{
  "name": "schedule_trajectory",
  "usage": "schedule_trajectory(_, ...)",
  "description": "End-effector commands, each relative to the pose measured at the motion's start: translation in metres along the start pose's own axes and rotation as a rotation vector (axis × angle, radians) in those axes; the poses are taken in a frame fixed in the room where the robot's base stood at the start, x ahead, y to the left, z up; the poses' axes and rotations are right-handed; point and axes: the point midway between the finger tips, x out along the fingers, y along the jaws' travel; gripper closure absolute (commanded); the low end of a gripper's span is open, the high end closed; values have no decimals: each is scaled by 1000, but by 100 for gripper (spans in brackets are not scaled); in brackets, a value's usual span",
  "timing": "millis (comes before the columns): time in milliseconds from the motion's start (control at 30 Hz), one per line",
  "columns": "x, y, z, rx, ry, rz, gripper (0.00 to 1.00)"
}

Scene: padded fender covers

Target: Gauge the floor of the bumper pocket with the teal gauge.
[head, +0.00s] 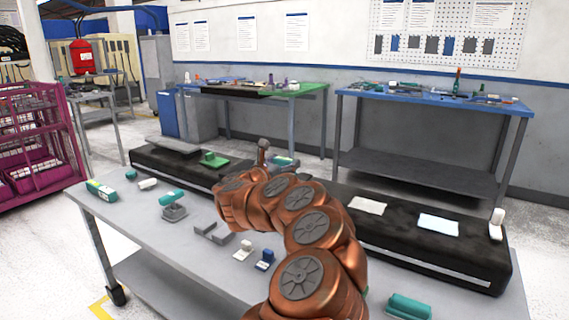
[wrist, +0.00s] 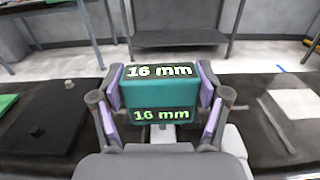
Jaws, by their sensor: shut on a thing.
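In the wrist view my gripper (wrist: 160,98) is shut on a teal gauge (wrist: 162,90), a block marked "16 mm" on its top and near faces. The purple pads press its left and right sides. The black padded bumper (wrist: 265,130) lies beneath and beyond it. A pale piece (wrist: 165,135) shows just under the gauge; I cannot tell whether they touch. The pocket floor is hidden behind the gauge and gripper.
On the bumper lie a green pad (head: 214,160), two pale sheets (head: 367,205) (head: 438,225) and a white bottle (head: 497,225).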

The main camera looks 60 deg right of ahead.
Motion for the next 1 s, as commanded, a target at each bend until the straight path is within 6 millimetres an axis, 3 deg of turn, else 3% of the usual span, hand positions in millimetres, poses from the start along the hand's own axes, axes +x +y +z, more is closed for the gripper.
schedule_trajectory(1000,0,0,-9,0,-2,0,53)
